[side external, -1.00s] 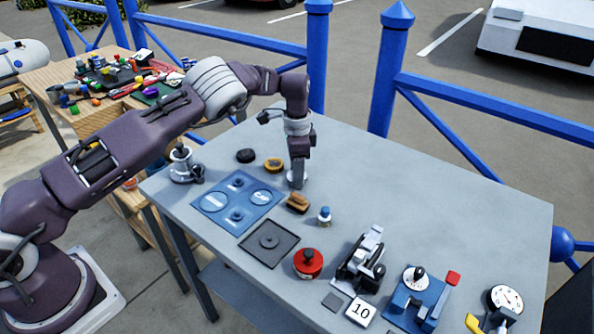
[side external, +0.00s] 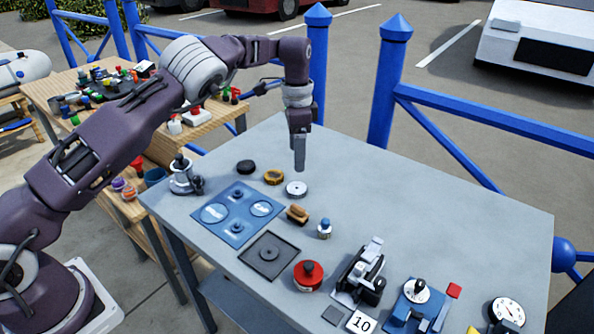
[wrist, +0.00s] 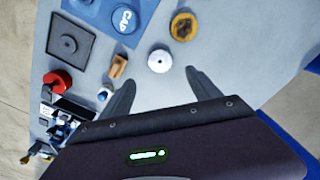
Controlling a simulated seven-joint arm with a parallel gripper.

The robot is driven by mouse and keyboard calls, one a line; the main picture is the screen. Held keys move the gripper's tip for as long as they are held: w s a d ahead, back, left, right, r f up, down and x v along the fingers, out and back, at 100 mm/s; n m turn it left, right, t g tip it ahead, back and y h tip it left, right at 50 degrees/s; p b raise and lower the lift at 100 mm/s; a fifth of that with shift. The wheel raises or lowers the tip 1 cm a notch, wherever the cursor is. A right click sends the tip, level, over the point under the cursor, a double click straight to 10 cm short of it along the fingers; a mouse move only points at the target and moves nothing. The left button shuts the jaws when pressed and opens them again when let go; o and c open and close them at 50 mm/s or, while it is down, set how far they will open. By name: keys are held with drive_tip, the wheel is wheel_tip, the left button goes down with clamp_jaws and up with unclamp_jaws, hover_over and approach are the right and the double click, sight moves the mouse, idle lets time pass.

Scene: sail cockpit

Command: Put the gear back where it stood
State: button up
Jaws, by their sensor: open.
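A silver round gear (side external: 296,189) with a small centre hole lies flat on the grey table, right of the blue mat (side external: 238,189). In the wrist view the silver gear (wrist: 160,61) lies just beyond and between my fingertips. My gripper (side external: 299,170) hangs above it, pointing down, clear of it. In the wrist view my gripper (wrist: 160,77) has its two dark fingers apart and nothing between them. The mat carries two pegs and two pale labelled circles with no gear on them.
A brass ring-like piece (side external: 273,177) and a dark round piece (side external: 245,167) lie behind the mat. A wooden brush (side external: 297,214), small blue-and-white bottle (side external: 324,229), dark square plate (side external: 268,272) and red round tin (side external: 308,275) are nearer. The table's right rear is clear.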

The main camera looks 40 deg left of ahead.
drive_tip(key=shift+r, duration=1)
drive_tip(key=s+a+r+n+t+h, duration=0.25)
drive_tip(key=s+r+n, duration=0.35)
drive_tip(key=s+r, duration=1.15)
drive_tip(key=s+d+f+n+t+y, duration=0.1)
drive_tip(key=s, duration=1)
drive_tip(key=s+d+f+n+t+y, duration=0.1)
drive_tip(key=s+d+n+t, duration=0.1)
drive_tip(key=s, duration=1)
drive_tip(key=shift+f, duration=0.2)
drive_tip(key=shift+d+y, duration=0.1)
drive_tip(key=shift+y, duration=0.15)
